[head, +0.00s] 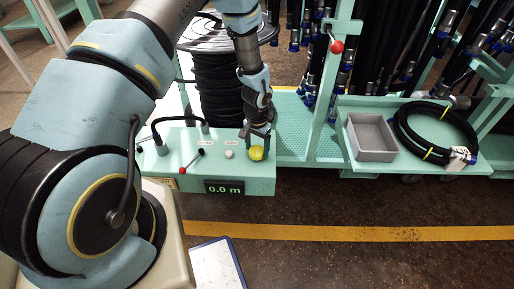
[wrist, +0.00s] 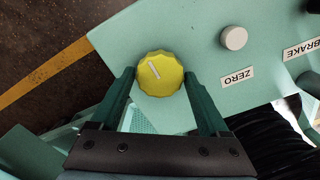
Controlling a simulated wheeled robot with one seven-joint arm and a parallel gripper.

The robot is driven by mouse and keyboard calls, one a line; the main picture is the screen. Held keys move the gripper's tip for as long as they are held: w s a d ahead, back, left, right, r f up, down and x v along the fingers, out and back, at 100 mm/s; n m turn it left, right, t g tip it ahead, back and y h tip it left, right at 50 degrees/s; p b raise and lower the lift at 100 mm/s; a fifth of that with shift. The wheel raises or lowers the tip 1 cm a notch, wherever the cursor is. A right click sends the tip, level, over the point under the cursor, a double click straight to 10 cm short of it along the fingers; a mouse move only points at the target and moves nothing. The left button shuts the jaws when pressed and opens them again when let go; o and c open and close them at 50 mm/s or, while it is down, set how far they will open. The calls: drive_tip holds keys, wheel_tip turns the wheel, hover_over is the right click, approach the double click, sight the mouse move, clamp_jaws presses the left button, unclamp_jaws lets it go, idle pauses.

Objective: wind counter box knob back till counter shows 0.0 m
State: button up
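The mint counter box (head: 220,178) stands at the front edge of the green base. Its dark display (head: 224,188) reads 0.0 m. The yellow scalloped knob (head: 256,153) sits on the box top at its right end. In the wrist view the knob (wrist: 160,74) carries a white line slanting from upper left to lower right. My gripper (head: 257,138) points down over the knob. In the wrist view its fingertips (wrist: 160,75) stand one on each side of the knob, with barely a gap showing. I read it as open and holding nothing.
A white ZERO button (wrist: 234,37) lies beside the knob. A red-tipped lever (head: 191,161) stands further left on the box. A hose drum (head: 218,85) is behind it. A grey bin (head: 371,137) and a coiled hose (head: 436,135) lie to the right.

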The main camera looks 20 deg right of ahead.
sight(257, 150)
drive_tip(key=c, duration=0.9)
drive_tip(key=shift+m, duration=0.3)
drive_tip(key=o, duration=1.3)
wheel_tip(257, 150, up, 11)
drive_tip(key=shift+f, duration=0.1)
